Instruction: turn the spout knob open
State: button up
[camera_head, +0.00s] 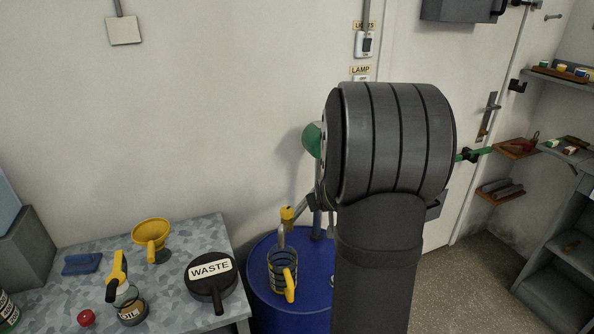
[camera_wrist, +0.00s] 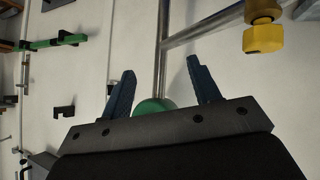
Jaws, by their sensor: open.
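The spout knob (camera_head: 287,214) is yellow and sits on a grey metal spout (camera_head: 282,236) above the blue drum. In the wrist view the yellow knob (camera_wrist: 263,38) shows at the upper right, beyond and to the right of my fingers. My gripper (camera_wrist: 160,70) is open, with its two dark blue fingers spread and nothing held. It is apart from the knob. In the head view my own arm covers most of the gripper. A measuring jug with a yellow handle (camera_head: 290,285) stands on the drum below the spout.
The blue drum (camera_head: 262,312) stands right of a workbench (camera_head: 190,237) with a yellow funnel (camera_head: 150,233), oil can (camera_head: 131,308) and black waste container (camera_head: 210,285). A rounded green object (camera_head: 312,140) shows beside my arm. Shelves (camera_head: 555,295) stand at right.

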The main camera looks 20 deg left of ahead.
jog(key=s+a+r+g, duration=0.2)
jog(key=s+r+g, duration=0.1)
jog(key=s+r, duration=0.3)
jog(key=s+a+r+g, duration=0.3)
jog(key=r, duration=0.5)
jog(key=s+x, duration=0.1)
jog(key=x, duration=0.9)
jog(key=v, duration=0.9)
jog(key=shift+d+r+n, duration=0.15)
jog(key=shift+r+n, duration=0.25)
jog(key=shift+o, duration=0.2)
jog(key=shift+w, duration=0.1)
